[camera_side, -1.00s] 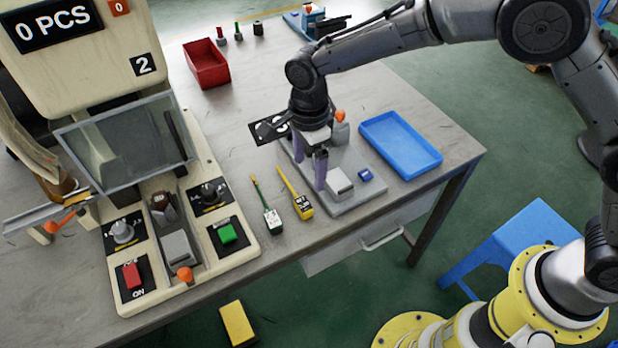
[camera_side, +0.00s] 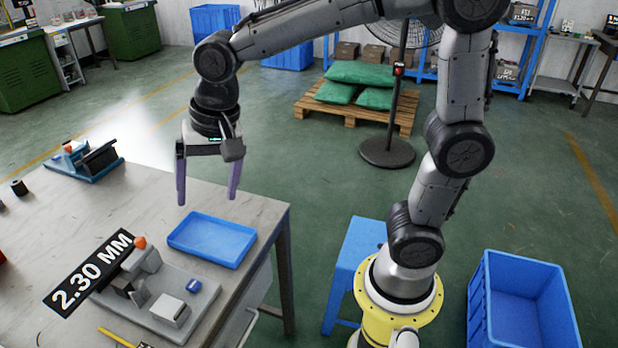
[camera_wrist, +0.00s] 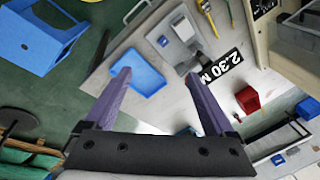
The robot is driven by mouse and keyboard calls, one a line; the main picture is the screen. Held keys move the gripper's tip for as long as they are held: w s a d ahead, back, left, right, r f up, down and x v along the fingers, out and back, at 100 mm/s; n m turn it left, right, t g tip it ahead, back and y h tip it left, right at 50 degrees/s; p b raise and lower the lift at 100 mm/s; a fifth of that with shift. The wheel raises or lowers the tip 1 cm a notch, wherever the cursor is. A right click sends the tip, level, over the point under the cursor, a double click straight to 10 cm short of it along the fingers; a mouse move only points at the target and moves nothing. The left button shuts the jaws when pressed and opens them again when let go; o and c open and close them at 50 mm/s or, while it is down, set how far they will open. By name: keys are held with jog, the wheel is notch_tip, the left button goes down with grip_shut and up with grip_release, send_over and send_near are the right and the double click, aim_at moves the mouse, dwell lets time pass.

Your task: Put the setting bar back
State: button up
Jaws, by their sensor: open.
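My gripper (camera_side: 207,198) is open and empty, fingers pointing down, high above the table beyond the blue tray (camera_side: 212,240). Its purple fingers also show in the wrist view (camera_wrist: 158,73). The grey gauge fixture (camera_side: 205,303) lies on the table, with an upright stand with an orange knob (camera_side: 140,242), a pale grey block (camera_side: 168,312) and a small blue piece (camera_side: 193,286). A black sign (camera_side: 90,272) at it reads 2.30 MM. I cannot tell for sure which part is the setting bar; no loose bar shows in the tray.
A blue and dark device (camera_side: 85,160) stands at the table's far left corner. A red bin (camera_wrist: 247,100) shows in the wrist view. A blue stool (camera_side: 355,265) and a large blue crate (camera_side: 520,305) stand on the floor. Space around my gripper is clear.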

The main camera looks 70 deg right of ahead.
jog(key=s+d+n+t, duration=0.1)
jog(key=s+d+n, duration=0.3)
jog(key=s, duration=0.4)
jog(key=s+d+n+t, duration=0.1)
jog(key=s+d+n, duration=0.3)
jog(key=s, duration=0.4)
jog(key=shift+s+d+n+t+h, duration=0.35)
jog(key=shift+d+n+t+h, duration=0.05)
jog(key=shift+d, duration=0.05)
